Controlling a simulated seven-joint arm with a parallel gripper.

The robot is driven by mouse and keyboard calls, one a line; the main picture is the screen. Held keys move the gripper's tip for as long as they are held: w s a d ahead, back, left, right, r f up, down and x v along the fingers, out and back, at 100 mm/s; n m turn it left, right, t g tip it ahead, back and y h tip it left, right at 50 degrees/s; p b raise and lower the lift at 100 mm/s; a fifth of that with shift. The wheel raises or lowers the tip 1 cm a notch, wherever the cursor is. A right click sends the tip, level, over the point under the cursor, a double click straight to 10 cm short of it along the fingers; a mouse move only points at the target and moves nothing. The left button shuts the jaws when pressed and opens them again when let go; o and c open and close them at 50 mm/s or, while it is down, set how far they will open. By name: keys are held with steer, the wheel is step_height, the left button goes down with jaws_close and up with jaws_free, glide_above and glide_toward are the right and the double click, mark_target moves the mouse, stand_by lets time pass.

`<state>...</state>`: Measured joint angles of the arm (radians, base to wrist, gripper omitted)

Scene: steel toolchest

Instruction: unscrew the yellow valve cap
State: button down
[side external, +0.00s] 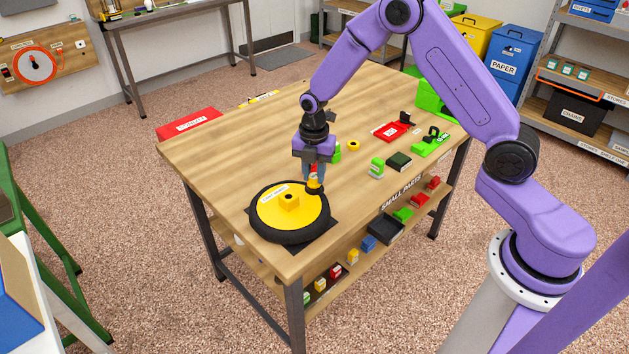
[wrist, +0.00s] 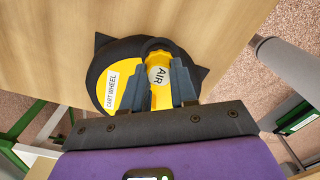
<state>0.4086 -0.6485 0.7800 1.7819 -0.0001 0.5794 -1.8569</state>
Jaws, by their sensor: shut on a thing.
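The cart wheel (side external: 265,222), a yellow disc with a black tyre, lies flat near the front left corner of the workbench; its "CART WHEEL" label shows in the wrist view (wrist: 112,92). The yellow valve cap (side external: 314,184) is at the wheel's right rim, above a dark base. My gripper (side external: 314,176) points down at that rim and is shut on the cap. In the wrist view my gripper (wrist: 163,88) has a grey finger on each side of a yellow part, beside a white "AIR" label (wrist: 160,77). The fingers partly hide the cap and its thread is hidden.
A red bin (side external: 188,124) is at the left edge. The bench's middle left is clear.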

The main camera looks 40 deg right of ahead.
mark_target(314, 176)
steer(key=shift+r, duration=0.65)
stand_by(0.5)
steer(key=shift+r, duration=1.05)
steer(key=shift+r, duration=0.15)
steer(key=shift+r, duration=0.35)
step_height(314, 176, up, 4)
steer(key=shift+r, duration=0.1)
steer(key=w+d+f, duration=0.1)
steer(key=w+d, duration=0.2)
steer(key=d, duration=0.5)
steer(key=w+d+f, duration=0.2)
steer(key=w+d, duration=0.1)
steer(key=d, duration=0.6)
steer(key=w+d+f, duration=0.1)
steer(key=w+d, duration=0.2)
steer(key=d, duration=0.6)
steer(key=shift+f, duration=0.25)
steer(key=shift+f, duration=2.9)
